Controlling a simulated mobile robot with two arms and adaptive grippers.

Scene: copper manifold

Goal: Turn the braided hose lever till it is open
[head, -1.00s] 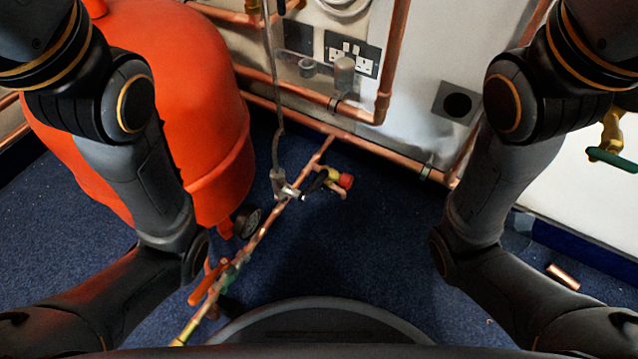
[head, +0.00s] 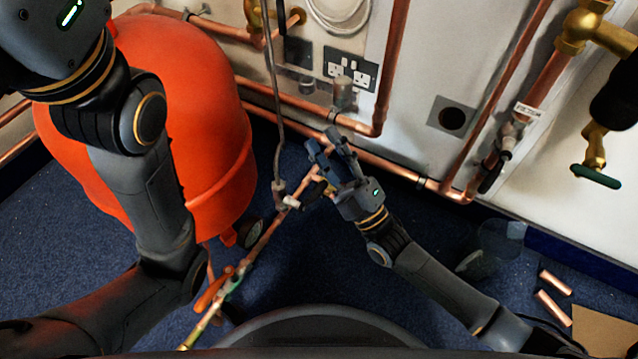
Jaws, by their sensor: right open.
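The braided hose (head: 277,110) hangs down to a joint on the copper manifold pipe (head: 262,241), which runs diagonally over the blue floor. A small dark lever (head: 313,191) shows on the manifold just right of the hose's lower end; the angle it is turned to is hard to tell. My right gripper (head: 323,146) is open, its fingers pointing up and left above and beside that lever. I see nothing between the fingers, and the gripper hides part of the fittings there. My left arm comes in at the left, but its gripper is out of view.
An orange vessel (head: 185,110) stands left of the manifold. An orange lever (head: 213,289) sits lower on the manifold. Copper pipes (head: 300,100) and sockets (head: 350,70) line the wall. A green-handled tap (head: 596,177) is at right. Loose copper pieces (head: 553,308) lie lower right.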

